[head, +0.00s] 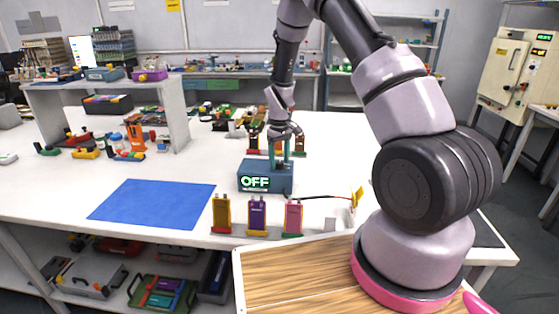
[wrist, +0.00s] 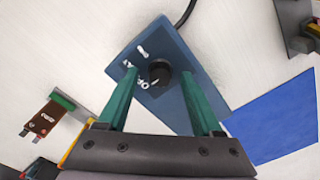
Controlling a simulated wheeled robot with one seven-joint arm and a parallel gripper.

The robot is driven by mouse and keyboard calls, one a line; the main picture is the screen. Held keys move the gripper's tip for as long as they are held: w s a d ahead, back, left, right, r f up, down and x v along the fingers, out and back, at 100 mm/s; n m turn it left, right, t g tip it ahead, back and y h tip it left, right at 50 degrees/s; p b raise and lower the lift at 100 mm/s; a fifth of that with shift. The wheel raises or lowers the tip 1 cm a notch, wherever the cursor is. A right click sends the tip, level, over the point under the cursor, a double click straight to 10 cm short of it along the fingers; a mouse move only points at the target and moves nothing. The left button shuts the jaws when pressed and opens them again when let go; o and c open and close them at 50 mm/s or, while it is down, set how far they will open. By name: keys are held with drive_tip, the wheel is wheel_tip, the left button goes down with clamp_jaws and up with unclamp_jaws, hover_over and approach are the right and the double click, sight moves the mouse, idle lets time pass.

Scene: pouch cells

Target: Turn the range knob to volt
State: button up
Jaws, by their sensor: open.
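The meter is a blue-grey box (head: 262,180) on the white table, and its front display reads OFF in green. The wrist view shows the top of the meter (wrist: 172,101) with a round black range knob (wrist: 159,73) and white markings beside it, small and turned. My gripper (head: 283,158) is above the meter, pointing down. In the wrist view my gripper (wrist: 160,76) has its green fingers apart, one on each side of the knob. I cannot tell whether the fingertips touch it. The knob is hidden in the head view.
Several pouch cells in coloured holders, including a purple one (head: 257,216), stand in front of the meter. A blue mat (head: 152,204) lies to the left. A dark cable (head: 325,197) runs right to a yellow clip (head: 356,198). More cells stand behind my gripper.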

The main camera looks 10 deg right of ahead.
clamp_jaws()
drive_tip(key=shift+m, duration=0.3)
drive_tip(key=m, duration=0.3)
drive_tip(key=shift+m, duration=2.5)
unclamp_jaws()
